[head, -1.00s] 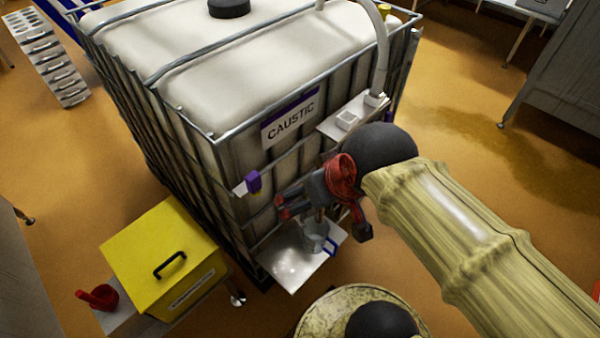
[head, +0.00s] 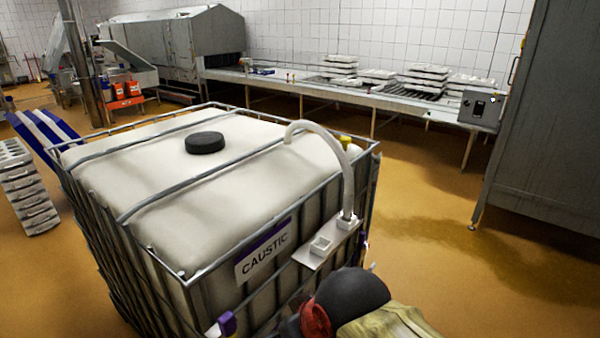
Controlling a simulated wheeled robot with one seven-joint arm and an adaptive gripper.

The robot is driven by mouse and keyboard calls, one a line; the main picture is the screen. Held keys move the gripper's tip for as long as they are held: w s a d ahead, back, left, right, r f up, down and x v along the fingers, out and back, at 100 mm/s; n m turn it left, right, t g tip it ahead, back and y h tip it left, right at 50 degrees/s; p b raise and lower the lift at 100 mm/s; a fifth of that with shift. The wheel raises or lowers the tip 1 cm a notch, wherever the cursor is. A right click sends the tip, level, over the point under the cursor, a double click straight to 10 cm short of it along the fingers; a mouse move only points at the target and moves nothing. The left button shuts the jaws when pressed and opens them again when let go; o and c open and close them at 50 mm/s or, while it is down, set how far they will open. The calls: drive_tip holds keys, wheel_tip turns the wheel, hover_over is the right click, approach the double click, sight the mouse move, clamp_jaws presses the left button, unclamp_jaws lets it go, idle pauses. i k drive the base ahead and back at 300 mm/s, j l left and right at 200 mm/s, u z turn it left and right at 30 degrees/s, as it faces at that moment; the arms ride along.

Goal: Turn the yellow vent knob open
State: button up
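A small yellow knob (head: 345,142), which looks like the vent knob, stands on the far right part of the top of the white caustic tank (head: 150,200). It is partly behind the bend of a pale hose (head: 347,185), and its turned position is too small to tell.
A metal cage (head: 115,215) surrounds the tank. A black cap (head: 205,143) is on its top. A white bracket (head: 322,245) juts from the front beside the hose end. A grey cabinet (head: 550,130) stands right, with open floor (head: 430,240) between.

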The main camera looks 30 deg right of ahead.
sight(345, 141)
drive_tip(key=l+u, duration=0.2)
drive_tip(key=l, duration=1.55)
drive_tip(key=k, duration=0.05)
